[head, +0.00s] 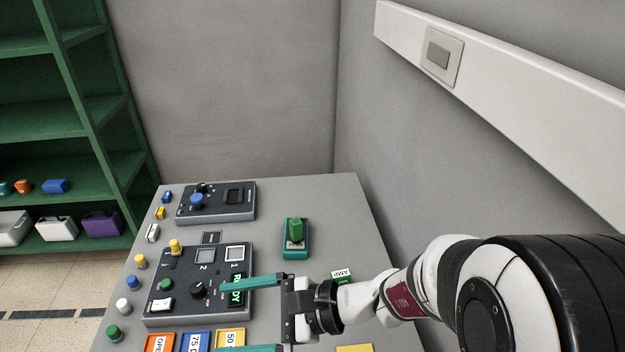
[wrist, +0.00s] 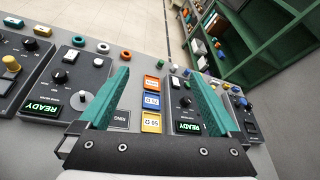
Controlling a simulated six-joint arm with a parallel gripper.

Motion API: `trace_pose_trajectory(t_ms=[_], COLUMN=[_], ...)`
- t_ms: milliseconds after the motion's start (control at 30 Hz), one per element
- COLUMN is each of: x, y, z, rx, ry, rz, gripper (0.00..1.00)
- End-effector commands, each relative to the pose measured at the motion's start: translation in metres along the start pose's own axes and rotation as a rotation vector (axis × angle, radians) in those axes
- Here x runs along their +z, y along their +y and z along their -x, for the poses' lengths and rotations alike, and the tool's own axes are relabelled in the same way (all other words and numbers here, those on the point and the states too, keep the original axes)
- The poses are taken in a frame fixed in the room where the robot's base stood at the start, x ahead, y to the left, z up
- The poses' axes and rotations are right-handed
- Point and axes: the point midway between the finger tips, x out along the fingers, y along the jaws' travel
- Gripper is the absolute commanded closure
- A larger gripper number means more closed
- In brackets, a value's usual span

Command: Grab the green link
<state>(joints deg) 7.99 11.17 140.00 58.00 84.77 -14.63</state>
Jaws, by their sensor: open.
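A green upright piece (head: 297,230), which looks like the green link, stands in a teal holder (head: 289,253) on the grey table, right of the dark panels. My gripper (head: 219,318) is open and empty, its two teal fingers pointing left over the front panel and the coloured trays. It is nearer the table's front than the green piece and apart from it. In the wrist view my gripper (wrist: 158,75) spans the orange, blue and yellow trays, with nothing between the fingers. I cannot make out the green piece in the wrist view.
A front panel (head: 217,309) with READY display and a rear panel (head: 238,213) stand on the table. Small blue, yellow and white pieces (head: 152,233) and round buttons line the left edge. An AMP label (head: 341,274) is by my wrist. Walls stand behind and right.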

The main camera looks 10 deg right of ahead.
Motion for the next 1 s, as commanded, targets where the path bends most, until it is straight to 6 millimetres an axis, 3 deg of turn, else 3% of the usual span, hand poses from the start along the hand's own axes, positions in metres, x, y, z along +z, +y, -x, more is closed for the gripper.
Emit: trace_pose_trajectory(t_ms=[33,67,100,133,200,233,300,333,467,800,1000], x=[-0.033,-0.059,-0.1,-0.132,-0.204,-0.231,-0.275,-0.288,-0.314,-0.347,-0.351], y=[-0.04,-0.065,-0.092,-0.106,-0.118,-0.117,-0.108,-0.104,-0.1,-0.146,-0.151], z=[-0.002,0.002,0.012,0.022,0.05,0.061,0.083,0.089,0.1,0.075,0.072], rx=[-0.185,-0.317,-0.488,-0.607,-0.845,-0.926,-1.064,-1.103,-1.175,-1.174,-1.174], ry=[-0.034,-0.039,-0.028,-0.005,0.072,0.109,0.186,0.21,0.259,0.256,0.256], rz=[-0.161,-0.253,-0.367,-0.444,-0.59,-0.639,-0.716,-0.736,-0.771,-0.77,-0.772], gripper=[0.03,0.03,0.03,0.03,0.03,0.03,0.03,0.03,0.03,0.03,0.03])
